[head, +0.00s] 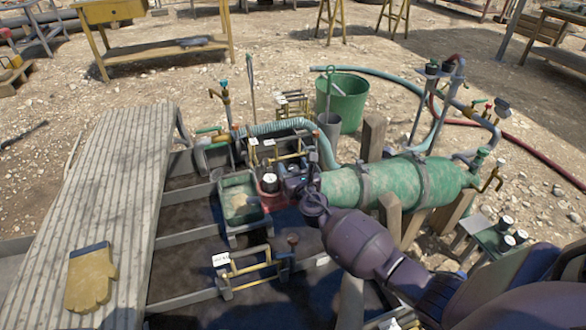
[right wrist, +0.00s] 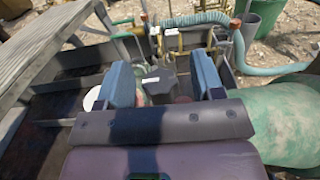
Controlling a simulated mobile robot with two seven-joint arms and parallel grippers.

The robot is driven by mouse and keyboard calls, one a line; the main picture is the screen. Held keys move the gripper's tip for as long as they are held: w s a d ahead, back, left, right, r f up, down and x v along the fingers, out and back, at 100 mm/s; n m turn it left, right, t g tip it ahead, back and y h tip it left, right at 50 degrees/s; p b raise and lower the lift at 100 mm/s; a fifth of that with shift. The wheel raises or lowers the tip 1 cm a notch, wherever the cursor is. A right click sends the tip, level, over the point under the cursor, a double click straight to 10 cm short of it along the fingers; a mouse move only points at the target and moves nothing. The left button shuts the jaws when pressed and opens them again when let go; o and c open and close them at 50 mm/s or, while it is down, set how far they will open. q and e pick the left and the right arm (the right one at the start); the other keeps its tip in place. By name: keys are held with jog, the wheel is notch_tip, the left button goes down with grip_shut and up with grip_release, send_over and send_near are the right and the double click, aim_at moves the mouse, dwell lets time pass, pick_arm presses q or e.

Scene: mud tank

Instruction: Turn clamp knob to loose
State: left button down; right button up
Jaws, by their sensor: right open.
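My right arm reaches in from the lower right in the head view, and its gripper (head: 298,186) is over the middle of the tank beside the green cylinder. In the right wrist view the gripper (right wrist: 164,82) is open, with its two blue finger pads wide apart. A dark, angular knob-like part (right wrist: 170,84) shows between and beyond the pads, with a small white tag at its left; I take it for the clamp knob. I cannot tell its turn position or whether a pad touches it. My left gripper is not in view.
The green cylinder (head: 345,186) lies close to the right of my gripper. A green tray (head: 239,203) and yellow pipework (head: 247,262) are at its left. A ribbed plank (head: 118,190) carries a yellow glove (head: 91,278). A green bucket (head: 343,102) stands behind the tank.

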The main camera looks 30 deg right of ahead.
jog(key=c, duration=0.9)
jog(key=shift+f+n+y, duration=0.1)
jog(key=shift+n+y, duration=0.2)
jog(key=shift+y, duration=0.1)
jog(key=shift+s+d+f+n+t+y+b, duration=0.1)
jog(key=shift+f+n+t+y+b, duration=0.2)
jog(key=shift+n+y+b, duration=0.6)
jog(key=n+y+b, duration=0.1)
jog(key=y+b, duration=0.1)
jog(key=y, duration=0.1)
jog(key=shift+f, duration=0.15)
jog(key=shift+r+n+y+b, duration=0.25)
jog(key=shift+n+y+b, duration=0.25)
jog(key=shift+y+b, duration=0.1)
jog(key=shift+r, duration=0.35)
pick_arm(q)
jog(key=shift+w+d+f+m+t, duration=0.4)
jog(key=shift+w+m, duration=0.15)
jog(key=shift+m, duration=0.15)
